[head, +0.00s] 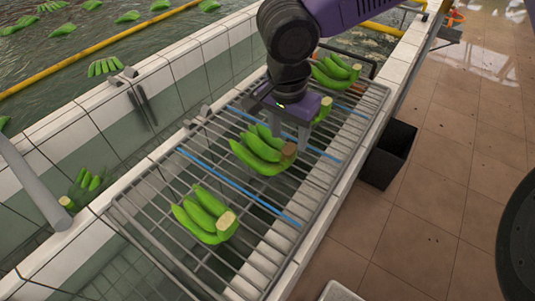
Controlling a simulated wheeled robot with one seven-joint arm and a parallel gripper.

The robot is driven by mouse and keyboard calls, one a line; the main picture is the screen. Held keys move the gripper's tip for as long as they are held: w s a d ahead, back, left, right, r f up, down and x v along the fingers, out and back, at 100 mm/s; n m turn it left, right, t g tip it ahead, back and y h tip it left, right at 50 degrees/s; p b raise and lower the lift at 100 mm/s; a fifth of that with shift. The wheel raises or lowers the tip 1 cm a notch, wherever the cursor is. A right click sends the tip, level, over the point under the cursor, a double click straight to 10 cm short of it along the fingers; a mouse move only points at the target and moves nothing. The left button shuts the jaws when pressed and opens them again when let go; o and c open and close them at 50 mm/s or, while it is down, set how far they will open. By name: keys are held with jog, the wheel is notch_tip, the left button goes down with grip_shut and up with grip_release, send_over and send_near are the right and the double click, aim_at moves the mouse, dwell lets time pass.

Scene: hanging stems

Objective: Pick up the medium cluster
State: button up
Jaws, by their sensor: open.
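Green banana clusters lie on a wire rack (150,205). One cluster (262,153) is in the middle, its brown cut stem toward the right. A front cluster (205,213) has a pale cut stem. A far cluster (335,70) lies near the back end. Part of another green cluster (324,108) shows behind my gripper. I cannot tell for sure by size which is the medium one. My gripper (283,126) is open, pointing down over the middle cluster. One finger shows close to its stem end; the other is mostly hidden, and contact cannot be told.
Blue strips (240,187) cross the rack. A tiled trough wall (100,105) and water with floating clusters (60,30) are at left. A cluster (84,188) lies low in the trough. A black bin (388,155) stands on the tiled floor at right.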

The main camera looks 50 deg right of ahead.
aim_at(289, 148)
jog(key=shift+d+f+b, duration=0.2)
jog(key=shift+f+b, duration=0.85)
jog(key=shift+f, duration=0.65)
grip_shut()
